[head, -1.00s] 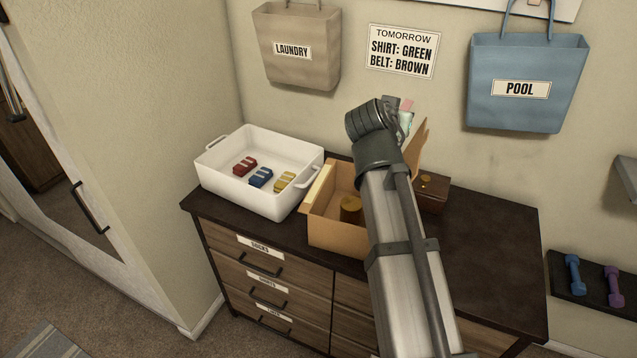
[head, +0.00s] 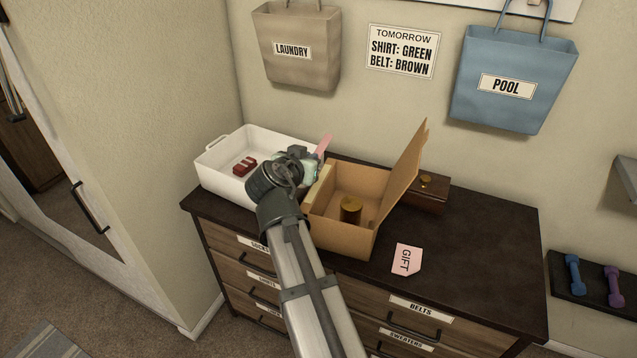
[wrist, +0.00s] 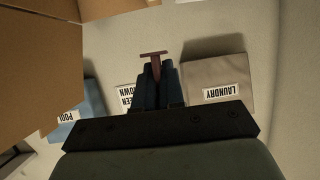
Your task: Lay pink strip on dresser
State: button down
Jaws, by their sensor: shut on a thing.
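The pink strip (head: 323,146) is held in my gripper (head: 311,158), raised above the right end of the white bin and the left side of the cardboard box. In the wrist view the strip (wrist: 154,56) looks dark reddish and T-shaped, between the closed fingers (wrist: 156,85). The dark-topped dresser (head: 470,245) stands below, with wide bare top at the right. My gripper and wrist hide part of the bin's inside.
An open cardboard box (head: 338,236) holds a round brass-coloured item (head: 350,209). The white bin (head: 235,192) holds a red block (head: 245,166). A pink GIFT tag (head: 407,259) lies on the dresser's front.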

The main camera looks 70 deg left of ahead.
aim_at(309, 199)
jog(key=shift+f, duration=4.85)
jog(key=c, duration=1.2)
grip_release()
jog(key=shift+f, duration=0.15)
jog(key=v, duration=1.3)
jog(key=shift+s+d, duration=0.25)
jog(key=shift+s, duration=0.05)
